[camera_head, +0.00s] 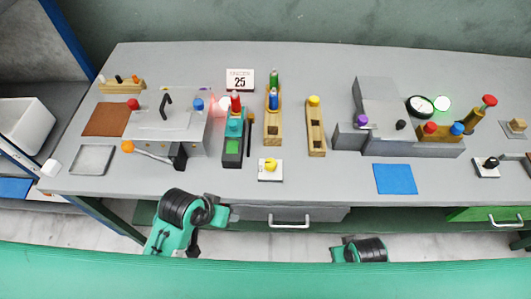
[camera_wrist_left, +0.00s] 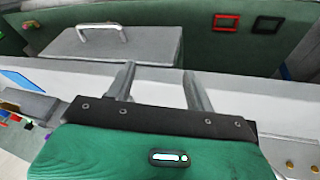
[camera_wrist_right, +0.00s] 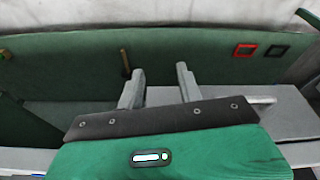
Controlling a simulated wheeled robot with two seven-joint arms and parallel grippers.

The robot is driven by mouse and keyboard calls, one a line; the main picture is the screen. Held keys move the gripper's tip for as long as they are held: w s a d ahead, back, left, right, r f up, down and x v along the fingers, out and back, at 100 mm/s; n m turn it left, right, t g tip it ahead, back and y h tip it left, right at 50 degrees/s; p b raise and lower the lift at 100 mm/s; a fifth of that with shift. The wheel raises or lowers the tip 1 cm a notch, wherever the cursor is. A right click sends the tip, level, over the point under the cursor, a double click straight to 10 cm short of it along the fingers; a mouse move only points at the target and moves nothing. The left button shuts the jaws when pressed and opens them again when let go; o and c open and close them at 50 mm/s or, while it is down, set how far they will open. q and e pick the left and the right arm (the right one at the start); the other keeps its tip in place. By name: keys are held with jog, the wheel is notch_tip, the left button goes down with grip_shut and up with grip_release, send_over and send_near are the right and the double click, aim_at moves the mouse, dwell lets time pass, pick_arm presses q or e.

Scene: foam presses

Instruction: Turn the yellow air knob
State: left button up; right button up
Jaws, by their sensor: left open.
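A yellow knob (camera_head: 270,164) sits on a small white square plate (camera_head: 270,176) near the front edge of the grey table, left of centre. Another yellow-topped piece (camera_head: 314,101) stands on a wooden block behind it to the right. My left gripper (camera_wrist_left: 158,72) is open and empty in the left wrist view, facing a grey drawer. In the head view the left arm is below the table's front edge, left of the knob and apart from it. My right gripper (camera_wrist_right: 158,70) is open and empty in the right wrist view; in the head view its fingers are hidden.
A grey press (camera_head: 165,130) with an orange-tipped lever (camera_head: 127,146) stands left of the knob. A teal and dark block (camera_head: 233,140) stands close to the knob's left. A grey machine (camera_head: 380,115) and blue mat (camera_head: 395,179) are to the right. A drawer handle (camera_head: 289,222) lies below.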

pick_arm(q)
jog(key=w+d+r+m+h, duration=0.2)
jog(key=w+d+r, duration=0.2)
jog(key=d+r, duration=0.25)
pick_arm(e)
jog(key=s+f+g+p, duration=0.1)
jog(key=s+f, duration=0.1)
jog(key=f, duration=0.7)
jog(key=s+f, duration=0.3)
jog(key=f, duration=0.7)
pick_arm(q)
jog(key=m+g+y, duration=0.2)
jog(key=g+y, duration=0.1)
jog(key=y, duration=0.2)
send_near(270, 162)
notch_tip(270, 162, down, 10)
jog(key=p, duration=0.3)
jog(key=shift+w+r, duration=0.1)
jog(key=shift+r, duration=0.05)
pick_arm(e)
jog(key=s+d+f, duration=0.2)
jog(key=s+f, duration=0.4)
jog(key=s, duration=0.2)
jog(key=s+d+f+g, duration=0.1)
jog(key=s+f, duration=0.5)
jog(key=s, duration=0.3)
jog(key=shift+d, duration=0.4)
